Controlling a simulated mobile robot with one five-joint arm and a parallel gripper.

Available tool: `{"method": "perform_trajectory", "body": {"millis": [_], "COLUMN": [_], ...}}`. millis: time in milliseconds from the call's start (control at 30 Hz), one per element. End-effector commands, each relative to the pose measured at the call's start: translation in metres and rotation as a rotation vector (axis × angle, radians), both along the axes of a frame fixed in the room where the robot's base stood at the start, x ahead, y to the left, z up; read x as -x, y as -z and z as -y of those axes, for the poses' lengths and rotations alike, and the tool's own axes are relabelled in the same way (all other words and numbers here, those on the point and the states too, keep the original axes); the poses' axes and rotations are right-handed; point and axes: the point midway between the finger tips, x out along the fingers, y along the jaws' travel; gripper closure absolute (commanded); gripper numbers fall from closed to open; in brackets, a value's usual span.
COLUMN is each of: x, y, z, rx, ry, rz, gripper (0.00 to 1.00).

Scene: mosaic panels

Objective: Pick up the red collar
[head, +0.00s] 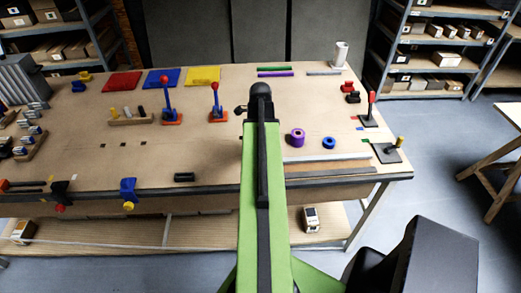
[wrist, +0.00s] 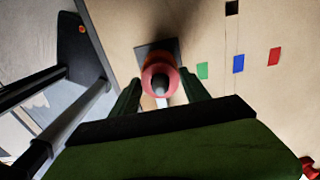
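The red collar (wrist: 153,87) shows in the wrist view as a red ring around a grey post, above a dark square base plate (wrist: 146,50). My gripper (wrist: 161,86) is open, with one dark green finger on each side of the collar. Gaps show between the fingers and the ring, and nothing is gripped. How far the fingertips are above or beside the ring is hard to tell.
Green (wrist: 203,70), blue (wrist: 239,63) and red (wrist: 274,56) patches lie right of the collar. Metal strips (head: 330,163) lie along the front edge.

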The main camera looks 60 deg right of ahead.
Motion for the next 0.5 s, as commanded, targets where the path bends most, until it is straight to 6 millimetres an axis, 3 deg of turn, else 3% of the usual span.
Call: {"method": "perform_trajectory", "body": {"millis": [33,400,500], "x": [0.0001,0.0003,0.0003], "y": [0.0,0.0001,0.0001], "z": [0.0001,0.0001,0.0001], "rx": [0.0,0.0,0.0], "ry": [0.0,0.001,0.001], "rz": [0.0,0.0,0.0], "gripper": [0.54,1.0,1.0]}}
